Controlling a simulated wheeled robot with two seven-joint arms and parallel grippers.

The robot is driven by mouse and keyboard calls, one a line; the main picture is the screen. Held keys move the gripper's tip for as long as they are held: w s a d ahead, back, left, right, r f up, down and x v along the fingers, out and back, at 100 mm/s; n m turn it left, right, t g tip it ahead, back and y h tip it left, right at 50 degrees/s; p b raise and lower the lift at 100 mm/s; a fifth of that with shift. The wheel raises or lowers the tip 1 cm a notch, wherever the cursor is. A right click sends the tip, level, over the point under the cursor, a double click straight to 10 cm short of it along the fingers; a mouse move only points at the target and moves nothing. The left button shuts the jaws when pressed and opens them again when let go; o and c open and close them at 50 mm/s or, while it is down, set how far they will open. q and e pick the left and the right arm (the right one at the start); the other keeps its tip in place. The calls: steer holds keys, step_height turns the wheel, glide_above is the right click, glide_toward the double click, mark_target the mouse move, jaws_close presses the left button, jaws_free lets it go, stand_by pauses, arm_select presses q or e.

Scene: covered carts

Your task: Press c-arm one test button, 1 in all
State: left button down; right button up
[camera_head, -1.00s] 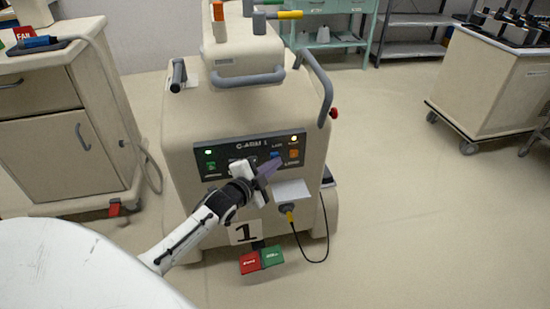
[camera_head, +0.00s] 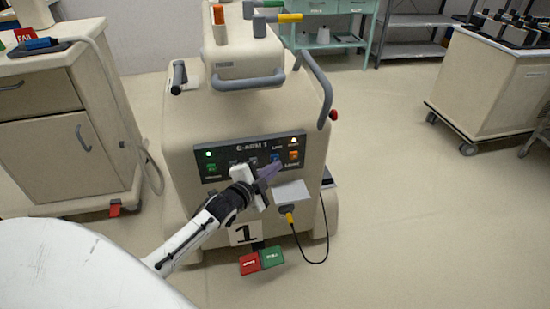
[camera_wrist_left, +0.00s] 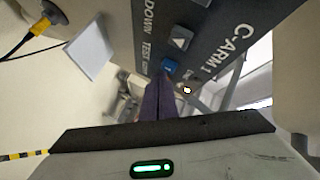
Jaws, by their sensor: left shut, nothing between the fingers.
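The C-arm one cart (camera_head: 190,130) stands in front of me, with a dark panel (camera_head: 222,151) marked C-ARM 1. A blue button (camera_head: 276,158) is on the panel's right half; it also shows in the left wrist view (camera_wrist_left: 168,65), beside the word TEST. My left gripper (camera_head: 269,170) is shut and empty, its purple fingers at the panel just below the blue button. In the left wrist view the fingertips (camera_wrist_left: 163,78) are right by the blue button; I cannot tell whether they touch it. My right gripper is not in view.
An orange button (camera_head: 294,156) sits right of the blue one, a green button (camera_head: 211,167) at the panel's left. A white card (camera_head: 291,193) and a plugged cable (camera_head: 289,214) are below.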

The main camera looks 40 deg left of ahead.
arm_select(q)
steer(key=shift+s+d, duration=0.25)
steer(key=shift+d, duration=0.05)
steer(key=s+d+p, duration=0.2)
steer(key=s+d, duration=0.1)
steer(key=shift+s+d+p, duration=0.1)
steer(key=shift+d+p, duration=0.3)
steer(key=shift+s, duration=0.1)
stand_by(0.8)
